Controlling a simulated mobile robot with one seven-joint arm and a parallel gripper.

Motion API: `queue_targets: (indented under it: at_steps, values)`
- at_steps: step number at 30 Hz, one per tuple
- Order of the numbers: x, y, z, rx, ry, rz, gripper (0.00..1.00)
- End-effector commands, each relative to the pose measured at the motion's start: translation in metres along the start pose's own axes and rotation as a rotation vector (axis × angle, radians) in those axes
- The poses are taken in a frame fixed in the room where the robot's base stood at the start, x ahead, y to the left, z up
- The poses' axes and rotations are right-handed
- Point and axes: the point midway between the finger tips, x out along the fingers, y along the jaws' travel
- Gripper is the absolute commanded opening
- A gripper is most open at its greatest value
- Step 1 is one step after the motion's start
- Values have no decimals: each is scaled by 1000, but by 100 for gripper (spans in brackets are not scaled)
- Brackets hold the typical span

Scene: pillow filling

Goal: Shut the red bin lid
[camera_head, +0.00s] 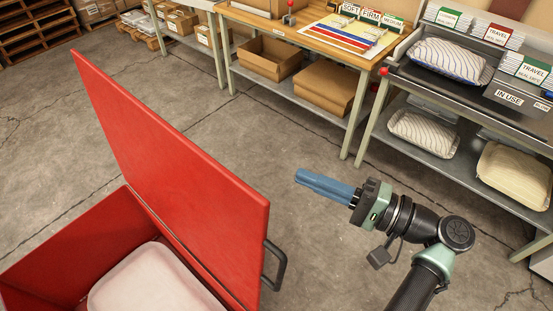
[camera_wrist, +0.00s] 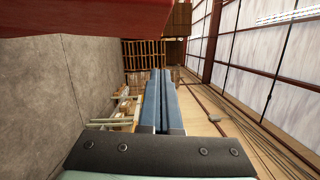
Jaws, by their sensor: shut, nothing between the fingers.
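The red bin (camera_head: 70,245) stands at the lower left of the head view. Its red lid (camera_head: 165,160) is open, raised steeply on the bin's right side. A black handle (camera_head: 275,266) is on the lid's outer face. A pale pillow-like bundle (camera_head: 150,285) lies inside the bin. My gripper (camera_head: 298,178) is to the right of the lid, apart from it, with its blue fingers together and empty, pointing left. In the wrist view the shut fingers (camera_wrist: 161,75) point ahead, and a red surface (camera_wrist: 60,20), probably the lid, fills the upper left.
A workbench (camera_head: 310,40) with cardboard boxes (camera_head: 325,88) on its lower shelf stands at the back. A grey shelf table with striped pillows (camera_head: 450,60) is at the right. Open concrete floor (camera_head: 250,140) lies between the lid and the benches.

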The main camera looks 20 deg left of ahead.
Motion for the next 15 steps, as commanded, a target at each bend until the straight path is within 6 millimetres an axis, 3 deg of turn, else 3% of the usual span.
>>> queue_targets:
  at_steps: [12, 15]
  values:
    - [85, -3, 1, 1, -3, 4, 0]
    - [97, -3, 8, 1, 1, 5, 0]
